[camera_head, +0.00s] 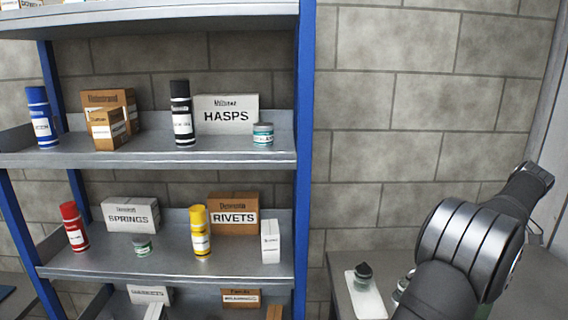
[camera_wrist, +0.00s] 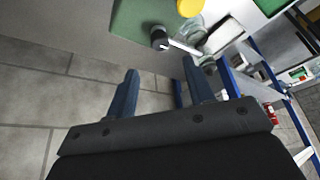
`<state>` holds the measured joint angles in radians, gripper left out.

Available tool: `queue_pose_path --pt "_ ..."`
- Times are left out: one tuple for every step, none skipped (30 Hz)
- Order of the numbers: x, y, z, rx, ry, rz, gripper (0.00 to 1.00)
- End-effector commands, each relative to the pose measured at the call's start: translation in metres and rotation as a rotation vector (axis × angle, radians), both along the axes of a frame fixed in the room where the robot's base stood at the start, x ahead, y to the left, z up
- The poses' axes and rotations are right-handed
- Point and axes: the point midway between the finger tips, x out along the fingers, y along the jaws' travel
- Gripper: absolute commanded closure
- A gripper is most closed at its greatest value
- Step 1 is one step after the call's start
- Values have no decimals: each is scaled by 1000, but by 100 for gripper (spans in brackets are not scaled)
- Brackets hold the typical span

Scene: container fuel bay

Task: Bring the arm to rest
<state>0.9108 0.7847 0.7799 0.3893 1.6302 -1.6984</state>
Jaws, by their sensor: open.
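My gripper (camera_wrist: 158,80) shows in the wrist view with its two blue-grey fingers spread apart and nothing between them. Beyond the fingertips are a green surface (camera_wrist: 130,22) and a small dark-capped item (camera_wrist: 159,37) near its edge. In the head view, my dark grey arm reaches in at the right, in front of the block wall; the gripper itself cannot be made out there.
A blue-posted shelf unit (camera_head: 305,130) stands at the left with cans, boxes and jars. At lower right, a grey bench (camera_head: 340,285) carries a white tray (camera_head: 368,300) with a dark-topped jar (camera_head: 363,273). Bare block wall (camera_head: 400,110) lies between shelf and arm.

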Motion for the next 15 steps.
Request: queue_pose_path --pt "-3 -4 10 -2 -2 -2 52" --pt "-4 -6 15 -3 -2 -2 52" --pt "-7 -7 23 -2 -2 -2 52" --pt "-8 -9 28 -3 -2 -2 52" --pt "-10 -11 34 -3 -1 -1 52" --pt "-12 -13 41 -3 -1 -1 52" --pt "-13 -14 46 -3 -2 0 52" --pt "-15 -16 51 -3 -1 -1 52" --pt "-17 -18 57 -3 -1 -1 52" --pt "-18 -19 61 -3 -1 -1 52" --pt "-19 -20 65 -2 -1 -1 52" --pt "-20 -21 70 -2 -1 -1 52" --pt "-21 -22 73 -2 -1 -1 52" --pt "-22 -23 76 -1 0 -1 52" --pt "-23 -25 81 -2 -1 -1 52"
